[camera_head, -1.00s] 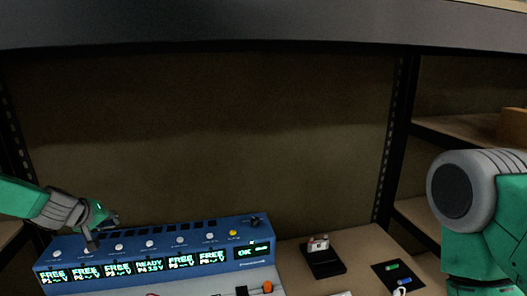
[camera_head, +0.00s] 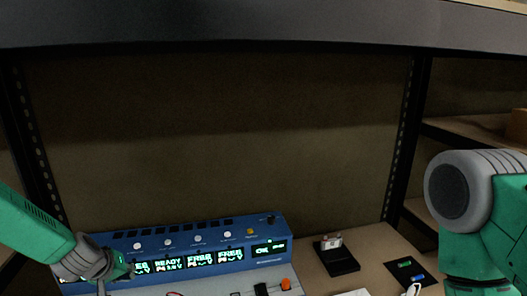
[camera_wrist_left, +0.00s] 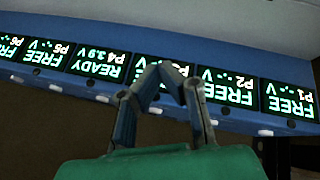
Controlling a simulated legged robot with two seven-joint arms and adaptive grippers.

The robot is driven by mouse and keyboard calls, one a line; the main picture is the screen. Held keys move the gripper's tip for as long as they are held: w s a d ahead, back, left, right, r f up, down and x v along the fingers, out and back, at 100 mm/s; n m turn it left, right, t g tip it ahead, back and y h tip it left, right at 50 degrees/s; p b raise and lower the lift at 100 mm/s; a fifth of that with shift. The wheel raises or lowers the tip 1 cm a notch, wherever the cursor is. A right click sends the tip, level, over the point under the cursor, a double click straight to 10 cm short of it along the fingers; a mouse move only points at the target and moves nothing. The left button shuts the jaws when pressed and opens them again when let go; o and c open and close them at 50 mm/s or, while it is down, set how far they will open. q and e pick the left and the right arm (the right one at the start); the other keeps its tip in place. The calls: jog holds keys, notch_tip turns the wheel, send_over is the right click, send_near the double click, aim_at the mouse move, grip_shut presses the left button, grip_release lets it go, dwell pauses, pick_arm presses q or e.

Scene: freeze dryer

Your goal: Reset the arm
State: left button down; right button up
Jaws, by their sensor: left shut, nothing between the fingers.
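A blue freeze dryer unit (camera_head: 150,237) sits on the bench at lower left, with a row of lit displays reading FREE and READY (camera_head: 168,264), and an OK screen (camera_head: 269,250). My left gripper (camera_head: 104,284) is in front of the unit's left end and hides the leftmost displays. In the left wrist view, the gripper (camera_wrist_left: 165,70) is shut and empty, its fingers overlapping the display row, which appears upside down. I cannot tell whether it touches the unit. My right arm stands at the right edge; its gripper is out of view.
A black holder with a small white item (camera_head: 337,257) stands right of the unit. An orange knob (camera_head: 286,284) is at the front. A shelf beam (camera_head: 260,25) crosses above, with an upright post (camera_head: 408,140) at right.

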pick_arm(q)
jog(key=s+d+f+m+g, duration=0.1)
jog(key=s+d+f, duration=0.1)
jog(key=s, duration=0.4)
jog(key=s+d+f+m+g, duration=0.1)
jog(key=s+d+f, duration=0.1)
jog(key=s+f, duration=0.2)
jog(key=s+d+f+m+g, duration=0.1)
jog(key=s+f, duration=0.3)
jog(key=s, duration=0.5)
jog(key=shift+d, duration=0.55)
jog(key=s+d+m+g, duration=0.3)
jog(key=s, duration=1.8)
notch_tip(320, 180, down, 13)
jog(key=b, duration=1.3)
jog(key=shift+w+y, duration=0.4)
pick_arm(e)
notch_tip(320, 180, down, 13)
jog(key=shift+d, duration=0.35)
